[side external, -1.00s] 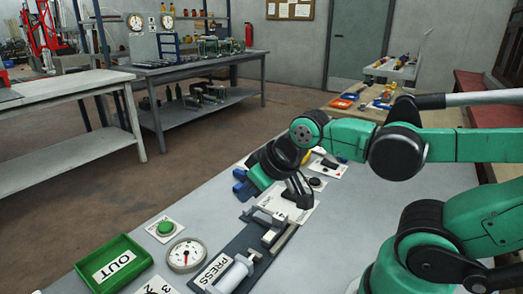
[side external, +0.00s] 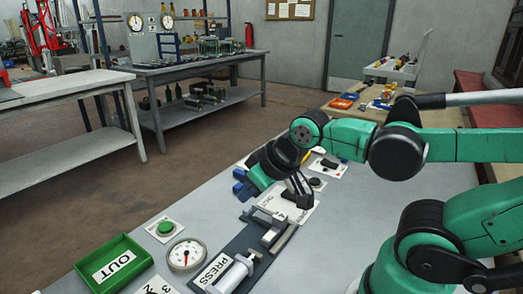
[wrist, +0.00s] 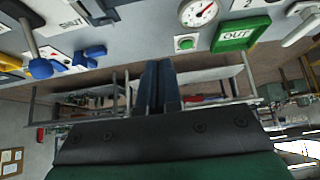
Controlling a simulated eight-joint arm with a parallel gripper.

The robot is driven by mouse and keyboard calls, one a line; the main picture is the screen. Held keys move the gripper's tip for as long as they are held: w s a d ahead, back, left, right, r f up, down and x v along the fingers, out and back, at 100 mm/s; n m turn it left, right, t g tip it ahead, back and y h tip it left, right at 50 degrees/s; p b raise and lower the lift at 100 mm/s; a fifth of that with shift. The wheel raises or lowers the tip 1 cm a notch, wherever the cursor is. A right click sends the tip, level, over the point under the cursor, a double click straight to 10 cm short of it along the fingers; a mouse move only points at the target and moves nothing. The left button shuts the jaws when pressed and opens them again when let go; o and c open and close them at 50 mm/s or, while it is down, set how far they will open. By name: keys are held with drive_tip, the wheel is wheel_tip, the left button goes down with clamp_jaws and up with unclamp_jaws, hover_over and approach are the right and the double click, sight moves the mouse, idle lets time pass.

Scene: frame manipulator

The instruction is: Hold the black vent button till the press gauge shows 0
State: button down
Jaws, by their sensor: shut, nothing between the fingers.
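My gripper (side external: 301,194) is shut and empty, its dark fingers pointing down over the white plate behind the press. Its fingers (wrist: 158,86) also show closed together in the wrist view. The round white press gauge (side external: 186,254) stands by the PRESS label (side external: 212,270). The gauge also shows in the wrist view (wrist: 198,12).
A green button (side external: 165,228) on a white plate and a green OUT tray (side external: 119,281) lie at the left. The press with its white cylinder (side external: 235,273) lies in front of my gripper. Blue clamp parts (side external: 243,188) sit behind it.

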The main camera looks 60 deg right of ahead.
idle(0.4)
drive_tip(key=m+t+h, duration=0.1)
drive_tip(key=m+h, duration=0.3)
drive_tip(key=m, duration=1)
hover_over(316, 182)
wheel_tip(316, 182, down, 2)
drive_tip(key=shift+s+f, duration=0.1)
drive_tip(key=shift+f, duration=4.4)
drive_tip(key=shift+f, duration=0.4)
